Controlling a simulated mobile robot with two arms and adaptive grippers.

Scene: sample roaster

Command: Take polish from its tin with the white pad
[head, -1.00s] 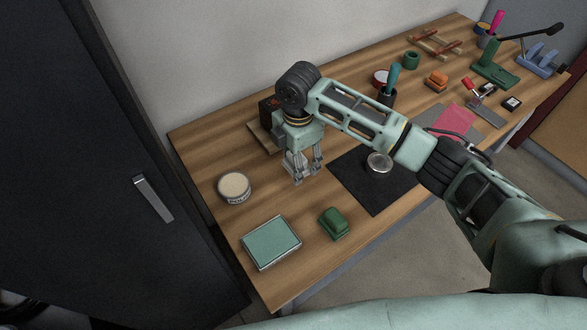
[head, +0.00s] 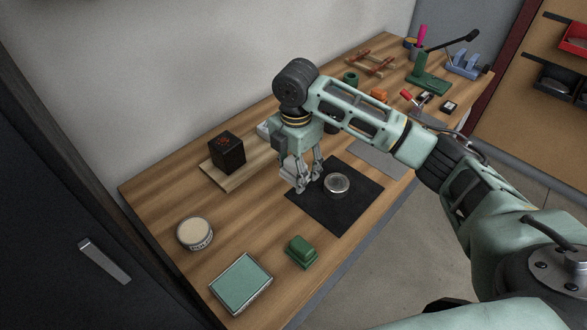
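My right gripper (head: 309,182) hangs fingers down over the left part of the black mat. Its two fingers are apart, with no object clearly visible between them. A round tin (head: 195,233) with a cream-coloured top and lettering on its side stands at the table's near left, well apart from the gripper. A small round metal tin (head: 337,184) sits on the black mat, just right of the fingers. A white object (head: 264,130) is partly hidden behind the gripper; I cannot tell whether it is the white pad. My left gripper is not in view.
A teal-topped flat case (head: 241,283) and a green block (head: 301,252) lie at the near edge. A dark box (head: 227,152) stands on a wooden board (head: 216,178). The black mat (head: 330,215) lies at the middle. Tools and a green stand (head: 430,84) occupy the far end.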

